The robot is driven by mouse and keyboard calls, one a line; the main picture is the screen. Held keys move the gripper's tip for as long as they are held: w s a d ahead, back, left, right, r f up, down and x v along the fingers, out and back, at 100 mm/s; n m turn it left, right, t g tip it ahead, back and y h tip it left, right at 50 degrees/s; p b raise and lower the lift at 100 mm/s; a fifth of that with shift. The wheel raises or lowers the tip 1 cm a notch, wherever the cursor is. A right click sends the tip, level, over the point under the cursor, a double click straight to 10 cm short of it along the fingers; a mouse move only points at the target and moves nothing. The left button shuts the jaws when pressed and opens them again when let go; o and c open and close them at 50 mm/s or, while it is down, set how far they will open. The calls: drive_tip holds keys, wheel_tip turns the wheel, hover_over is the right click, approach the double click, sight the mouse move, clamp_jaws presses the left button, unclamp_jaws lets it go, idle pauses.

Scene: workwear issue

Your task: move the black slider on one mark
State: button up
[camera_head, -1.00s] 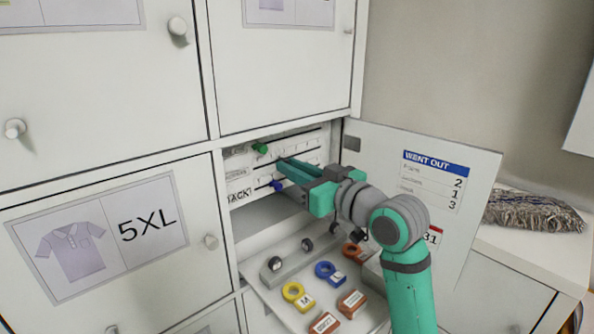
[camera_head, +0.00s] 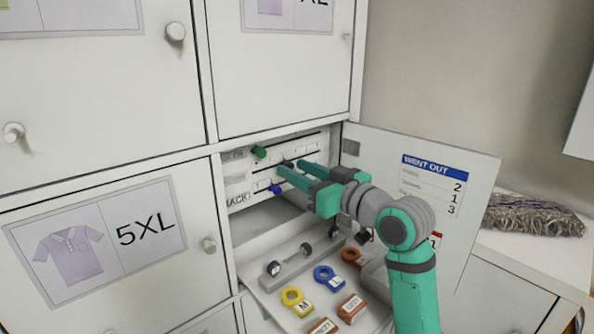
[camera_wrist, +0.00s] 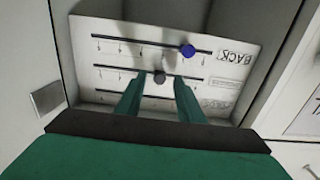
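The black slider (camera_wrist: 160,77) is a dark round knob on the middle of three slotted rows on the white panel (camera_wrist: 215,75). In the wrist view it shows between the two fingertips of my gripper (camera_wrist: 160,82). The fingers stand apart, with a gap on each side of the knob; I cannot tell whether the tips reach around it. In the head view my gripper (camera_head: 293,168) points into the open compartment, and the black slider (camera_head: 287,164) is partly hidden at the fingertips. Tick marks line the slots.
A blue slider (camera_wrist: 187,51) sits on the row labelled BACK. A green slider (camera_head: 259,152) is on the upper row in the head view. The open door (camera_head: 425,195) stands to the right. A tray (camera_head: 270,291) with coloured tags lies below.

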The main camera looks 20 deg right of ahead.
drive_tip(key=v, duration=1)
drive_tip(key=shift+s+d, duration=0.1)
drive_tip(key=shift+s, duration=0.1)
